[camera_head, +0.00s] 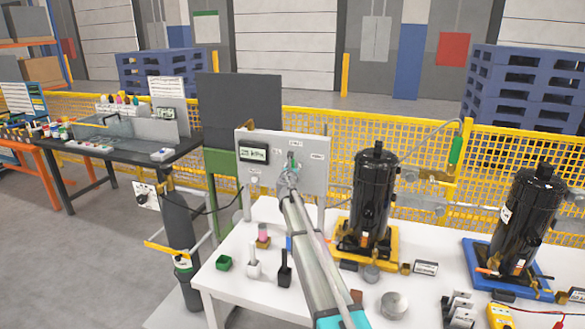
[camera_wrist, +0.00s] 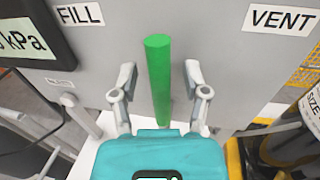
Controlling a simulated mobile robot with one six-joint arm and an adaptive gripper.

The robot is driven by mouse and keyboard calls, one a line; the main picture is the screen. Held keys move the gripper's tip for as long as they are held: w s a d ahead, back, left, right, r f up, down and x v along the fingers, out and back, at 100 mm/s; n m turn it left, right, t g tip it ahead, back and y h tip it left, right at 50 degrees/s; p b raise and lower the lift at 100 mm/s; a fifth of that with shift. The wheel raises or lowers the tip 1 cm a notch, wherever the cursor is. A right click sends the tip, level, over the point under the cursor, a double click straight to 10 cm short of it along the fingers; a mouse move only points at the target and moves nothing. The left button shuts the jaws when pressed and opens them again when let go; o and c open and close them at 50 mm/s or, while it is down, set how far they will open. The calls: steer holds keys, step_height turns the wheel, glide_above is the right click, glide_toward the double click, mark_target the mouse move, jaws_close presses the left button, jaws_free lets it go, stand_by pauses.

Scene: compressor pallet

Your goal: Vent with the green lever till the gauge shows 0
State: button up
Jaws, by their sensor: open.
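The green lever (camera_wrist: 158,75) stands upright in the wrist view, between the FILL label (camera_wrist: 81,15) and the VENT label (camera_wrist: 280,19) on the grey panel (camera_wrist: 200,40). My gripper (camera_wrist: 160,78) is open, one finger on each side of the lever, with a visible gap at both sides. The gauge (camera_wrist: 30,38) is cut off at the left edge; "kPa" shows, but its full number does not. In the head view, the gauge (camera_head: 253,154) is too small to read surely. There my gripper (camera_head: 289,174) is at the panel front and partly hides the lever.
The panel stands on a white table (camera_head: 225,278). A black compressor (camera_head: 372,195) on a yellow base is close right of my arm, another (camera_head: 522,220) on a blue base farther right. A dark cylinder (camera_head: 180,225) stands left. Small items lie around my arm.

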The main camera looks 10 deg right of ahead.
jaws_close()
stand_by(0.4)
steer(key=shift+a, duration=0.2)
